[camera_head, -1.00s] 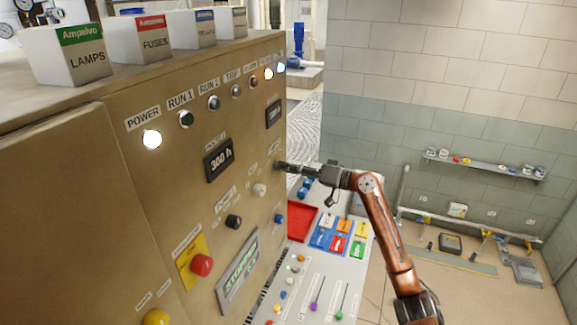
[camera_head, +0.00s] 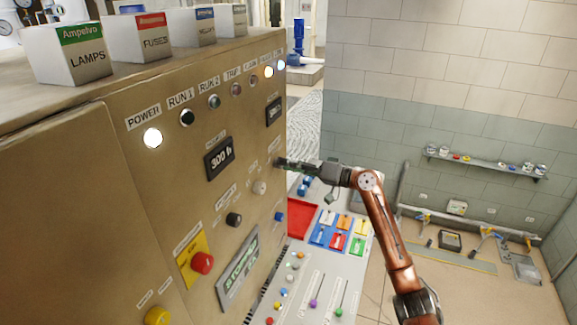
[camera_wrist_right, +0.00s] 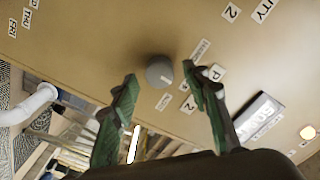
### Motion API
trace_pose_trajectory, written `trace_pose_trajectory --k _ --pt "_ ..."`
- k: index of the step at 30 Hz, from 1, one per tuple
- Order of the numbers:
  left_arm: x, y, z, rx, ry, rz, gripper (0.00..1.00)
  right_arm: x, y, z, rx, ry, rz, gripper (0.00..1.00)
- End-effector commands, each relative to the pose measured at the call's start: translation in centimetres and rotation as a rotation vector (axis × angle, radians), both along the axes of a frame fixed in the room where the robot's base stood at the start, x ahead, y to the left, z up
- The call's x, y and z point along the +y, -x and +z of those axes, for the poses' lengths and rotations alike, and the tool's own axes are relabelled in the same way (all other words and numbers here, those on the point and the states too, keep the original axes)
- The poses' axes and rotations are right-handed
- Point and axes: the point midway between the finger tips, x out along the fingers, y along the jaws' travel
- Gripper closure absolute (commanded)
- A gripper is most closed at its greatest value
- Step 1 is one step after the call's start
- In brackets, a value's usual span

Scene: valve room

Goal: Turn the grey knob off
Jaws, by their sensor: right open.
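The grey knob (camera_wrist_right: 159,71) is a round knob on the tan panel (camera_wrist_right: 100,45), seen in the right wrist view just beyond and between my right fingertips. My right gripper (camera_wrist_right: 160,82) is open, with one green-padded finger on each side of the knob. I cannot tell whether either finger touches it. In the head view my right gripper (camera_head: 284,163) reaches the panel's right part from the right. The knob cannot be made out clearly behind the fingers there. My left gripper is not in view.
A white knob (camera_head: 260,187), a black knob (camera_head: 234,219), a blue button (camera_head: 279,217) and a red button (camera_head: 202,263) sit below and left on the panel. A sloping desk (camera_head: 325,270) with coloured switches lies below my arm. Labelled boxes (camera_head: 140,38) stand on top.

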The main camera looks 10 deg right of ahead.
Motion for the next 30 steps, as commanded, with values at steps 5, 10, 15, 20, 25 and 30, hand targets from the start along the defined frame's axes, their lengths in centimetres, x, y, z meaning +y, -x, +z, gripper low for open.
trace_pose_trajectory --k 5,10,15,20,25,30 --pt "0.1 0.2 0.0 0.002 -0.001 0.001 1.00 0.0 0.0 -0.1 0.000 0.001 0.001 0.57" --pt "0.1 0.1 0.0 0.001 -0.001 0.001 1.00 -1.2 0.8 -0.1 0.001 0.002 -0.001 0.57" --pt "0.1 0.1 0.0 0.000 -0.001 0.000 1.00 -3.9 2.6 0.0 0.000 0.002 -0.001 0.57" --pt "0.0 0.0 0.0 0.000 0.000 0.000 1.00 -6.6 4.6 0.0 0.000 0.002 -0.002 0.57" --pt "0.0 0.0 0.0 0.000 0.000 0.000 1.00 -8.7 6.1 0.1 0.000 0.001 -0.001 0.57" --pt "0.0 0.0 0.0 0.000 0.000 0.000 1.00 -9.7 6.8 0.1 0.000 0.001 0.001 0.57"
